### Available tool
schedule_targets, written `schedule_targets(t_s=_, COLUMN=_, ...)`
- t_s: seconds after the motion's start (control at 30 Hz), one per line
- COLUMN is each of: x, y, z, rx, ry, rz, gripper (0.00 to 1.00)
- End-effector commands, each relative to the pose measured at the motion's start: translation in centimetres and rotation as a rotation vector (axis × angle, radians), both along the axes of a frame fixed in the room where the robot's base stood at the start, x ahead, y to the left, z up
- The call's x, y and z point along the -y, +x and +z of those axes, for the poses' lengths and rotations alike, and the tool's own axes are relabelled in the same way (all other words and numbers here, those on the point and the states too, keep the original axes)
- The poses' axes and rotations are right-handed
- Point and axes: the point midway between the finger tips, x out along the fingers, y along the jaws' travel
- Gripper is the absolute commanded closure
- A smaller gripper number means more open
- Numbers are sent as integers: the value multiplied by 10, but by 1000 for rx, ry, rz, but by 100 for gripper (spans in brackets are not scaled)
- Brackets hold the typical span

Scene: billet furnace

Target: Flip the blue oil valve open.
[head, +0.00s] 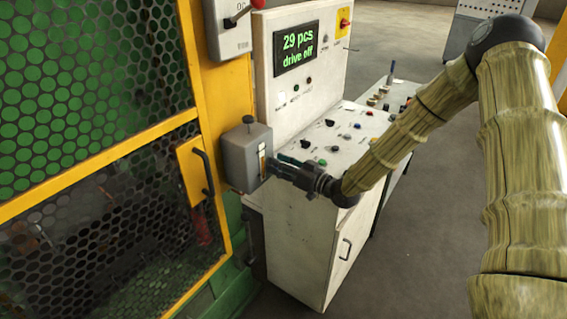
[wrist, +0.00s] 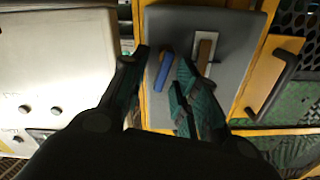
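The blue oil valve (wrist: 163,70) is a short blue lever on the front of a grey box (wrist: 225,70). In the wrist view it stands slightly tilted, left of a pale plate with a brown strip (wrist: 204,50). My gripper (wrist: 163,60) is open, with one dark green finger on each side of the lever. I cannot tell whether either finger touches it. In the head view my gripper (head: 281,166) is close in front of the grey box (head: 240,157), and the blue lever cannot be made out there.
A white control console (head: 318,150) with knobs and buttons stands right beside the box. Its display (head: 297,48) reads "29 pcs drive off". A yellow-framed mesh door (head: 90,150) with a black handle (head: 206,172) is left of the box. Open floor (head: 420,230) lies right of the console.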

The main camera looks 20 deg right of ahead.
Motion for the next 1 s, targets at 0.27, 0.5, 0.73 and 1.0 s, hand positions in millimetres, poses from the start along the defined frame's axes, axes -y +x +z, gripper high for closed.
schedule_targets(t_s=0.27, x=0, y=1, z=0, rx=1, ry=0, rz=-1, gripper=71)
schedule_targets(t_s=0.5, x=1, y=1, z=0, rx=1, ry=0, rz=-1, gripper=100)
schedule_targets(t_s=0.73, x=0, y=0, z=-2, rx=16, ry=-19, rz=-1, gripper=100)
schedule_targets(t_s=1.0, x=-3, y=-2, z=-3, rx=118, ry=-149, rz=-2, gripper=100)
